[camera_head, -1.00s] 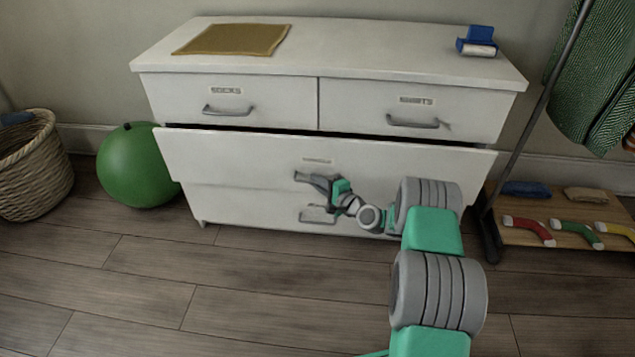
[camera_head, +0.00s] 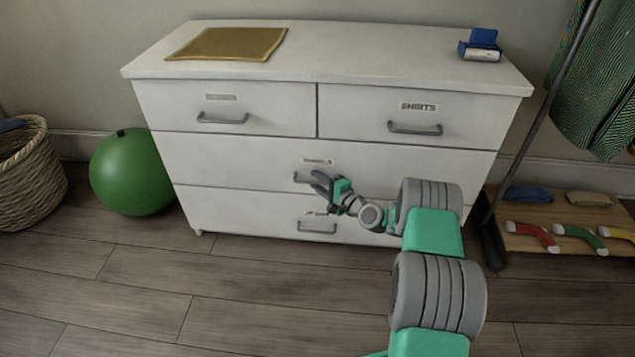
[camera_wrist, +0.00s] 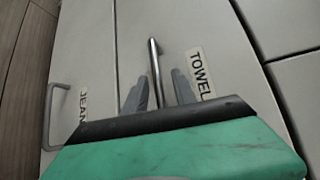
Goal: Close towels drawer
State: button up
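The towels drawer (camera_head: 235,162) is the wide middle drawer of a white dresser. Its front now lies flush with the dresser face. The wrist view shows its "TOWEL" label (camera_wrist: 201,74) and its grey bar handle (camera_wrist: 156,72). My gripper (camera_head: 318,184) is at this handle, in front of the drawer. In the wrist view the two grey fingers of my gripper (camera_wrist: 160,92) stand apart, with the handle between them. A gap shows between the fingers and the handle. My gripper hides part of the handle in the head view.
The lower drawer (camera_head: 245,215), labelled "JEAN" in part, and both top drawers are shut. A green ball (camera_head: 130,172) and a wicker basket (camera_head: 32,178) stand at left. A clothes rack (camera_head: 520,160) with a low shelf stands at right. The floor in front is clear.

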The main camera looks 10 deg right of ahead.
jog(key=p+v, duration=0.2)
jog(key=v, duration=0.5)
jog(key=shift+s+d, duration=0.25)
jog(key=shift+s, duration=0.05)
jog(key=shift+r, duration=0.1)
jog(key=s+a+r+n+g+p, duration=0.25)
jog(key=r+p, duration=0.35)
jog(key=r, duration=0.3)
jog(key=s+a+r+n+g+h+p, duration=0.15)
jog(key=a+r+n+p, duration=0.35)
jog(key=r, duration=0.5)
jog(key=s+a+r+n+g+p, duration=0.2)
jog(key=s+r+n+g+p, duration=0.1)
jog(key=r+p, duration=0.55)
jog(key=s+d+r+n+g+h+p, duration=0.1)
jog(key=s+r+n+g+h+p, duration=0.1)
jog(key=s+r+p, duration=0.5)
jog(key=s+d+r+n+g+h+p, duration=0.2)
jog(key=s+r+p, duration=0.6)
jog(key=s+r, duration=0.8)
jog(key=s+h, duration=0.2)
jog(key=shift+s+d+r, duration=0.25)
jog(key=shift+s+r, duration=0.05)
jog(key=shift+r, duration=0.05)
